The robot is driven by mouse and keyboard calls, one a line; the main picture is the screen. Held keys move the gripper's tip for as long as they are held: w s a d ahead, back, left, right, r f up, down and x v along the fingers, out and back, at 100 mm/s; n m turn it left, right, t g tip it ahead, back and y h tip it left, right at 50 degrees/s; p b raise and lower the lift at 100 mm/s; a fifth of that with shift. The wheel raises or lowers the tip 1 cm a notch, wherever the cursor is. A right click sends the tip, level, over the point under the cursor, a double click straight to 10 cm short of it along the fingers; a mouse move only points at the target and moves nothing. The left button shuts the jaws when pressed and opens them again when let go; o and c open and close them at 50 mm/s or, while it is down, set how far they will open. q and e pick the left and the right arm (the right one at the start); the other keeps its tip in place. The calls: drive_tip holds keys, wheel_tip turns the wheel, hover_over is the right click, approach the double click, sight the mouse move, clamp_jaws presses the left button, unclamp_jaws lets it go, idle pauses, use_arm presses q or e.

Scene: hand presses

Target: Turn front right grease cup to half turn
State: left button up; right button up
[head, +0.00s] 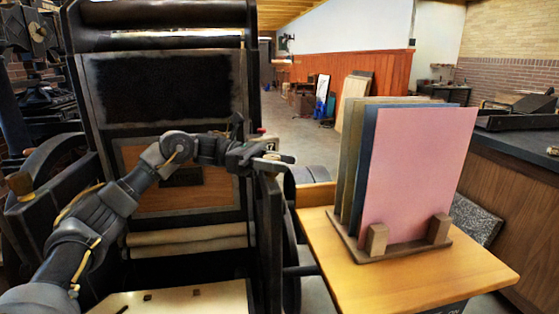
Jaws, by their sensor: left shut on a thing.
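My left arm reaches in from the left across the front of the large black hand press (170,50). My left gripper (276,158) is at the press's right side, on top of the dark side frame. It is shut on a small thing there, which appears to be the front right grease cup. The fingers mostly hide the cup, so its shape and turn position cannot be told. A small light tip shows at the fingers' right end. My right gripper is not in view.
A wooden side table (420,285) stands to the right, bearing a wooden rack (400,252) of upright coloured boards, the front one pink (425,170). A dark counter (520,140) is at far right. Open floor (300,120) lies behind.

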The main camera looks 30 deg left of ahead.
use_arm(q)
drive_tip(key=shift+m+g, duration=0.3)
drive_tip(key=shift+g, duration=0.2)
drive_tip(key=o, duration=1)
drive_tip(key=shift+d, duration=0.1)
drive_tip(key=a, duration=1.1)
drive_tip(key=shift+c, duration=0.2)
